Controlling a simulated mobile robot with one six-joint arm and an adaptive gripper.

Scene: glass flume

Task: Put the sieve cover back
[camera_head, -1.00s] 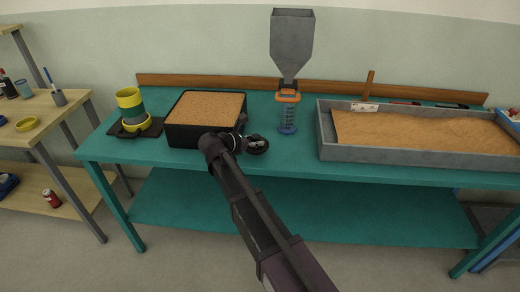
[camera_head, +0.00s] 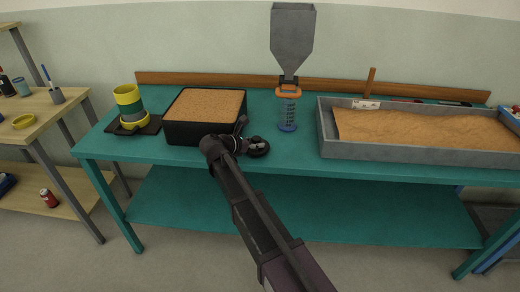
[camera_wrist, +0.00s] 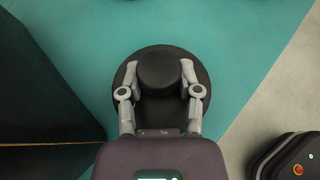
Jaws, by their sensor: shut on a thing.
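A black round cover with a thick knob (camera_wrist: 160,68) lies at the teal table's front edge, and it also shows in the head view (camera_head: 261,147). My gripper (camera_wrist: 159,78) is shut on the knob, one finger on each side; it also shows in the head view (camera_head: 248,146). I cannot tell if the cover touches the table or is just above it.
A black box of sand (camera_head: 196,132) stands between the sieve stack and my gripper. A grey hopper (camera_head: 292,38) over a clear cylinder (camera_head: 288,112) stands behind to the right. A long grey sand tray (camera_head: 400,157) fills the table's right side. A wooden shelf (camera_head: 50,118) is at far left.

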